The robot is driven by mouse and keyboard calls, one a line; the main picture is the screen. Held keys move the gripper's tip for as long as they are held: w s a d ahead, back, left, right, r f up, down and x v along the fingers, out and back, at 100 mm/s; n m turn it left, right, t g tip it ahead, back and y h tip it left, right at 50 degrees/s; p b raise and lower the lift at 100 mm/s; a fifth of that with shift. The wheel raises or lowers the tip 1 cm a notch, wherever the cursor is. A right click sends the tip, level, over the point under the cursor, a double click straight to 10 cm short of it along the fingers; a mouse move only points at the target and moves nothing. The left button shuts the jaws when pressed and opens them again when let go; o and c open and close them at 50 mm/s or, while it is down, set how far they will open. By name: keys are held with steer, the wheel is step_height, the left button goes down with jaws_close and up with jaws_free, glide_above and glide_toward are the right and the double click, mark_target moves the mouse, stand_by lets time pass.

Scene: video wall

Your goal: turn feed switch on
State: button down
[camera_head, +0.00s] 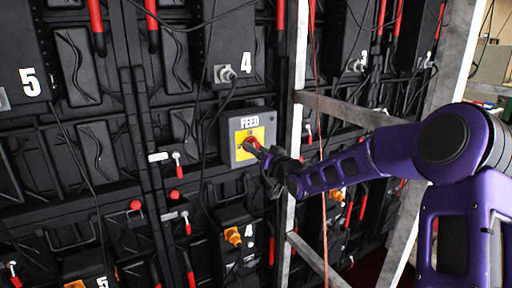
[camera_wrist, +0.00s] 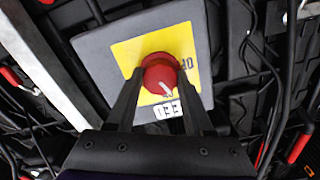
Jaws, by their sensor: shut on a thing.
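The feed switch is a grey box (camera_head: 268,128) with a white FEED label and a yellow plate (camera_head: 240,140), mounted on the black wall panels. Its red knob (camera_wrist: 160,76) sits in the middle of the yellow plate (camera_wrist: 185,42) in the wrist view. My gripper (camera_wrist: 158,92) reaches the box from the right in the head view and is shut on the red knob, one finger on each side. A white mark shows on the knob's face. Part of the lettering on the plate is hidden by the knob and fingers.
A grey metal frame post (camera_head: 297,60) and a crossbar (camera_head: 345,110) stand close to my arm. A thin red cable (camera_head: 318,80) hangs in front. Black cables and red handles (camera_head: 96,25) cover the wall. Orange connectors (camera_head: 233,236) sit below the box.

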steer(key=shift+m+p, duration=0.55)
steer(key=shift+m, duration=1.75)
steer(key=shift+c, duration=1.4)
jaws_free()
steer(key=v, duration=1.7)
steer(key=shift+s+d+p, duration=0.2)
steer(key=shift+p, duration=0.15)
